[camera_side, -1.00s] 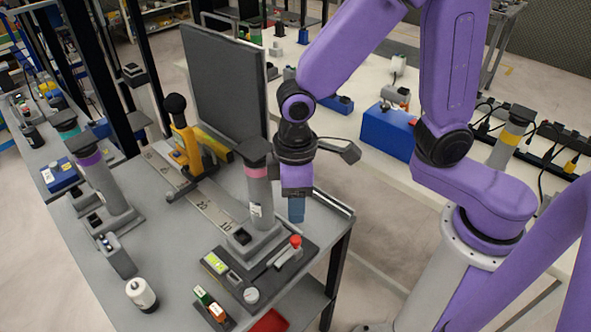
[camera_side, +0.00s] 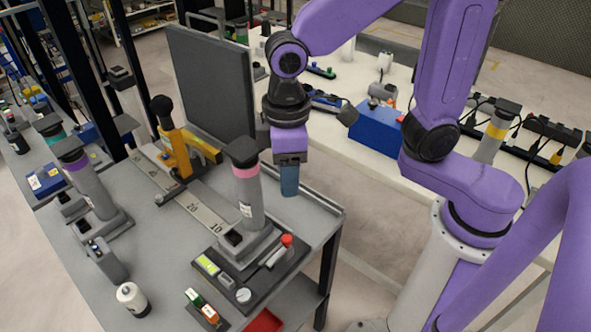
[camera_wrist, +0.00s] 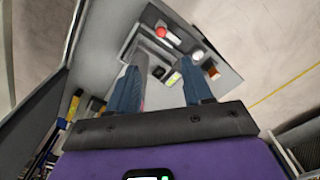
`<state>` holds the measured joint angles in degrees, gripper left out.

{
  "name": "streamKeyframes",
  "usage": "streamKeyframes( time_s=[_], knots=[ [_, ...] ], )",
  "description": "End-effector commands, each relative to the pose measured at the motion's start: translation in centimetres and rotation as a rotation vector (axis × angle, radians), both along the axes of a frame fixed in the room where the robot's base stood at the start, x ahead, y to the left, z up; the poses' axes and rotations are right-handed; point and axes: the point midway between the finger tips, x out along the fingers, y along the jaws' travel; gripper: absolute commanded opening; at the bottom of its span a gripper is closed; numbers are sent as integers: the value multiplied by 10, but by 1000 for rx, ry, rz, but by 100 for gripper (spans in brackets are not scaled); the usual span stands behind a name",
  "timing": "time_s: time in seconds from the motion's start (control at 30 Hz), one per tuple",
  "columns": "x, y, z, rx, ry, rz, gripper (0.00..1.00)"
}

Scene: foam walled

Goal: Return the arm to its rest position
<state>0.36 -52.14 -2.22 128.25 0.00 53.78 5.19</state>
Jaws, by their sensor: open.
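My purple arm holds my gripper (camera_side: 289,182) upright, fingers down, over the right edge of the grey workbench (camera_side: 150,262). In the side view the blue fingers overlap each other, and nothing shows held below them. In the wrist view my gripper (camera_wrist: 160,88) has its two blue fingers well apart with nothing gripped between them. The bench top and a device with a red knob show beyond the fingers. In the side view the fingers are just right of a grey post with a pink band (camera_side: 246,172).
A dark upright panel (camera_side: 212,90) stands behind my gripper to the left. A yellow clamp tool (camera_side: 176,150) stands by a ruler strip (camera_side: 205,212). A red-knobbed device (camera_side: 287,240) sits near the bench edge. A blue box (camera_side: 378,128) is on the white table to the right.

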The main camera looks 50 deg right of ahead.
Motion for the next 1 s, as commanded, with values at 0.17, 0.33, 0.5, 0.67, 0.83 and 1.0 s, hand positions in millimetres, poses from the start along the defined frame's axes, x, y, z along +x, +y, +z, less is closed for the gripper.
streamKeyframes(
  time_s=[0.17,0.33,0.5,0.67,0.83,1.0],
  knots=[
    [-16,-27,1,4,-3,46,50],
    [-38,-57,0,9,-6,103,50],
    [-63,-87,-1,13,-9,160,50],
    [-89,-112,-2,18,-12,214,50],
    [-111,-132,-4,21,-14,258,50],
    [-123,-141,-5,23,-15,280,50]
  ],
)
